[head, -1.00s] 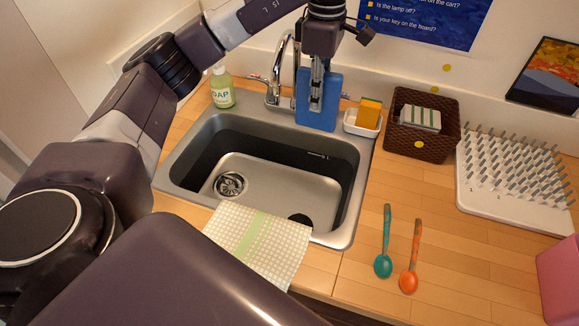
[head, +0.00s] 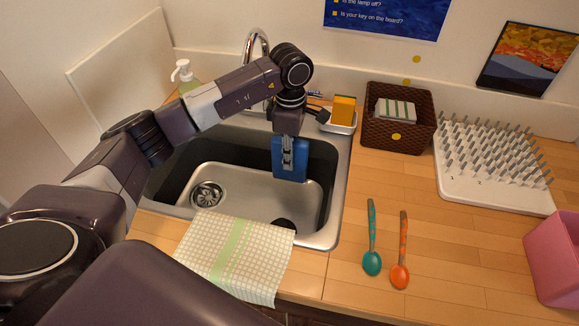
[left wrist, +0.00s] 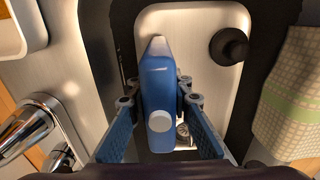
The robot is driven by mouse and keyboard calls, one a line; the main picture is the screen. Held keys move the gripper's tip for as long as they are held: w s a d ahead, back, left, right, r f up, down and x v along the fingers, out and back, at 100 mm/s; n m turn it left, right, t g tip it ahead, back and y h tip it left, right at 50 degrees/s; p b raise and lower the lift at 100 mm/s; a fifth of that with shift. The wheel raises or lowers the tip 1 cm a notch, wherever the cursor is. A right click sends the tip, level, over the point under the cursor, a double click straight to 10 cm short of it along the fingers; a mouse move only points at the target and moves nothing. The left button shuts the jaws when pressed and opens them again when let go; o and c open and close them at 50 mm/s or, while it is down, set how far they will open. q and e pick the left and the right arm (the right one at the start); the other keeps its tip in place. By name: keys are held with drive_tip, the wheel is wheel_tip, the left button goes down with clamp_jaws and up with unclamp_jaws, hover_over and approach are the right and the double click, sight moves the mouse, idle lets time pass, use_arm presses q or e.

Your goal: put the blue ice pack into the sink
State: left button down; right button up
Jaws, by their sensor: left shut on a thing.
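My left gripper (head: 288,158) is shut on the blue ice pack (head: 303,160) and holds it upright, hanging below the fingers. The pack is over the sink (head: 329,234), near the right part of its basin. I cannot tell whether its lower edge touches the basin floor. In the left wrist view the ice pack (left wrist: 158,72), with a pale round cap, sits between the two fingers (left wrist: 160,103), with the metal basin (left wrist: 185,22) behind it. My right gripper is not in view.
The faucet (head: 247,42) and a soap bottle (head: 187,77) stand behind the sink. A sponge holder (head: 341,125) and brown basket (head: 398,135) are close to the right. A checked cloth (head: 236,255) hangs over the front rim. Two spoons lie on the counter.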

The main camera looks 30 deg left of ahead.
use_arm(q)
drive_tip(key=shift+f, duration=0.7)
wheel_tip(320, 180, down, 4)
drive_tip(key=shift+p, duration=0.45)
drive_tip(key=shift+f, duration=0.1)
drive_tip(key=shift+f, duration=0.15)
drive_tip(key=c, duration=1.8)
unclamp_jaws()
drive_tip(key=shift+o, duration=0.2)
